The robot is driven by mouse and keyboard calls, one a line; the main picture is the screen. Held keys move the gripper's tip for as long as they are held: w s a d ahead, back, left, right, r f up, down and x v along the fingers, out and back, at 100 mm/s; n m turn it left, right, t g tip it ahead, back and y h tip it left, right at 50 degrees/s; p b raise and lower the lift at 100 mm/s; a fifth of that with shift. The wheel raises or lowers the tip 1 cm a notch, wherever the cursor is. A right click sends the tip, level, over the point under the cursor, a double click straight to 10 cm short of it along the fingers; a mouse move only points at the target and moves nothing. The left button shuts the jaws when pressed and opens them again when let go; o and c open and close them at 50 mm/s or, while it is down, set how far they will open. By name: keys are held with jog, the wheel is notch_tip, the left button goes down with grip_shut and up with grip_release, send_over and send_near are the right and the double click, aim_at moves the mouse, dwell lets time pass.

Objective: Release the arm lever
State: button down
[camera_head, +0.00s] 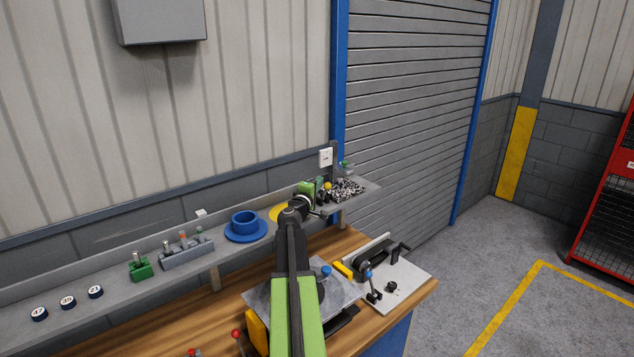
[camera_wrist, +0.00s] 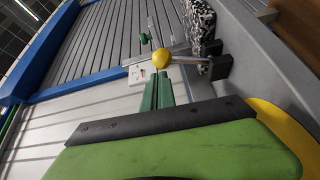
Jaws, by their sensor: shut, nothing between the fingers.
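A lever with a yellow ball knob (camera_wrist: 161,58) shows in the wrist view. Its metal rod runs right to a dark bracket (camera_wrist: 221,67). The knob also shows small in the head view (camera_head: 328,185), by the shelf's far end. My gripper (camera_wrist: 157,78) has its two dark green fingers shut together and empty. The fingertips are right by the yellow knob; I cannot tell whether they touch it. In the head view my gripper (camera_head: 319,184) is reached out over the shelf. Which lever is the arm lever is not marked.
The grey shelf (camera_head: 110,273) holds a blue cup (camera_head: 244,222), a green block (camera_head: 140,269) and numbered discs (camera_head: 68,303). A black-and-white speckled piece (camera_head: 346,189) lies near the knob. Blue-knobbed levers (camera_head: 368,275) stand on the wooden bench below. A shutter (camera_head: 410,110) is behind.

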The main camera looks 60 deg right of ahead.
jog(key=shift+s+a+f, duration=0.2)
jog(key=shift+s+a, duration=0.15)
jog(key=shift+s, duration=0.25)
jog(key=shift+s, duration=0.2)
